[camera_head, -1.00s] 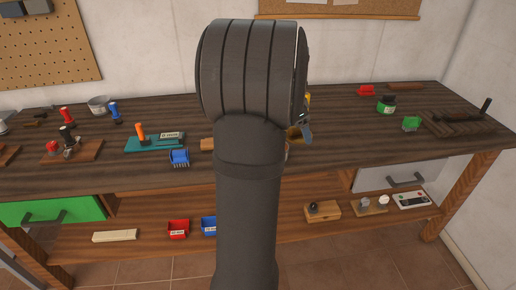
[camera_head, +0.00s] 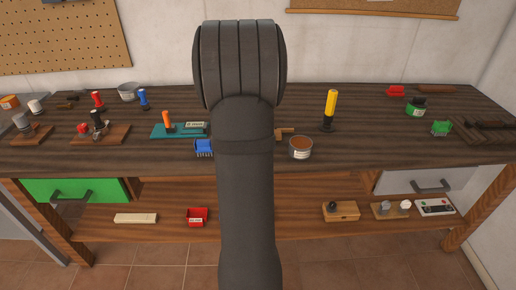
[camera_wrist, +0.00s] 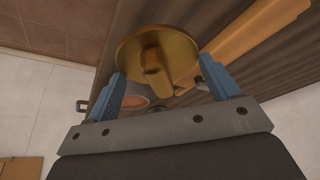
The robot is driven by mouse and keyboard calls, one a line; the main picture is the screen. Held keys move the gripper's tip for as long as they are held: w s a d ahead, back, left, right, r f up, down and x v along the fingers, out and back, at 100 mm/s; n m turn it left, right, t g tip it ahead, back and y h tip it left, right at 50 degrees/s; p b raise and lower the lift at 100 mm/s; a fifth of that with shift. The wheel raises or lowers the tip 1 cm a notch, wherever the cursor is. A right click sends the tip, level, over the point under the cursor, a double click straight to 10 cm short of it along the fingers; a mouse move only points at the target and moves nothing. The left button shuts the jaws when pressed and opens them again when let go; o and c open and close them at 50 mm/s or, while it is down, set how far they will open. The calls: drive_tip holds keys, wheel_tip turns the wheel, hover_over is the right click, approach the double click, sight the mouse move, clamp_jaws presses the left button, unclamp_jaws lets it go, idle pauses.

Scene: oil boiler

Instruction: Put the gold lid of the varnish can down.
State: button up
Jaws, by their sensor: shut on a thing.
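The gold lid (camera_wrist: 150,50), a round disc with a knob, shows in the wrist view between the blue fingers of my gripper (camera_wrist: 165,70). My gripper is shut on the lid and holds it tilted in that picture. In the head view my own arm hides the gripper and the lid. A round open can with brown contents (camera_head: 300,147), which looks like the varnish can, stands on the workbench (camera_head: 370,150) just right of my arm.
A yellow-handled tool (camera_head: 330,108) stands behind the can. A blue bin (camera_head: 204,148) and an orange-handled tool on a teal base (camera_head: 167,124) are left of my arm. A green jar (camera_head: 416,107) is at the right. Bare bench lies right of the can.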

drive_tip(key=shift+w+a+f, duration=0.25)
drive_tip(key=shift+a+f, duration=0.15)
drive_tip(key=shift+f, duration=1.9)
drive_tip(key=shift+f, duration=0.15)
drive_tip(key=o, duration=0.9)
drive_tip(key=v, duration=1.2)
drive_tip(key=shift+r, duration=0.2)
drive_tip(key=shift+d+f, duration=0.1)
